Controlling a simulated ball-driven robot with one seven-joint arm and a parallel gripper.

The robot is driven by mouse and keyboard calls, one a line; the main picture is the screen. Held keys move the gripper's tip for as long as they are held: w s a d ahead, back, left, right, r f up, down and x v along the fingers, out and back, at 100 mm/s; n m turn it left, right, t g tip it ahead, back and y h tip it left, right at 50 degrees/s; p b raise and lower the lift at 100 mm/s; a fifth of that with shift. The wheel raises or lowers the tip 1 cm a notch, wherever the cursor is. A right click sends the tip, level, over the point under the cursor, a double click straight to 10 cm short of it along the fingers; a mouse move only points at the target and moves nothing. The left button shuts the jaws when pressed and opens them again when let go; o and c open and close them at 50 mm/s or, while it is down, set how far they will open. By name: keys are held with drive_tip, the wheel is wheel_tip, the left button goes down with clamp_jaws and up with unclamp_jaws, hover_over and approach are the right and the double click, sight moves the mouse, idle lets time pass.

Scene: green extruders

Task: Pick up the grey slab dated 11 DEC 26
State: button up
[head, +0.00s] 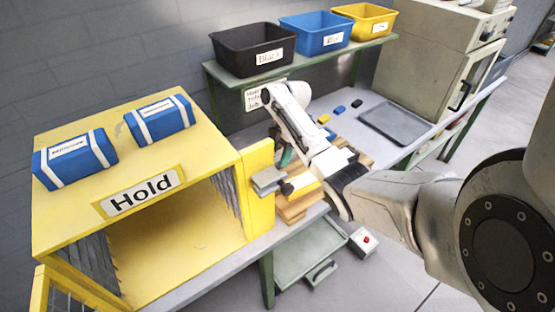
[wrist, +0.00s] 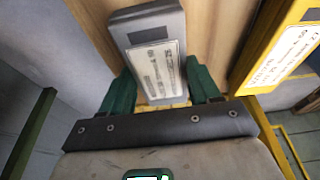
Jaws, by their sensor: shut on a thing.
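A grey slab (wrist: 150,25) with a white printed label stands between the two green fingers of my gripper (wrist: 161,80) in the wrist view. The fingers are shut on its sides. The label's print is too small and blurred to read the date. In the head view a grey slab (head: 268,181) shows beside the yellow locker, and a green part of my gripper (head: 286,157) shows just above it, partly hidden by my arm. A yellow slab with a white label (wrist: 285,45) is to the right in the wrist view, apart from my gripper.
Wooden boards (head: 294,208) lie at the bench's front. The yellow Hold locker (head: 200,147) stands close at the left with two blue packs on top. Black (head: 250,60), blue (head: 320,45) and yellow (head: 372,28) bins stand on the shelf. A dark tray (head: 396,124) lies right.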

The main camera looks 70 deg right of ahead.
drive_tip(key=shift+c, duration=0.8)
drive_tip(key=shift+r, duration=0.1)
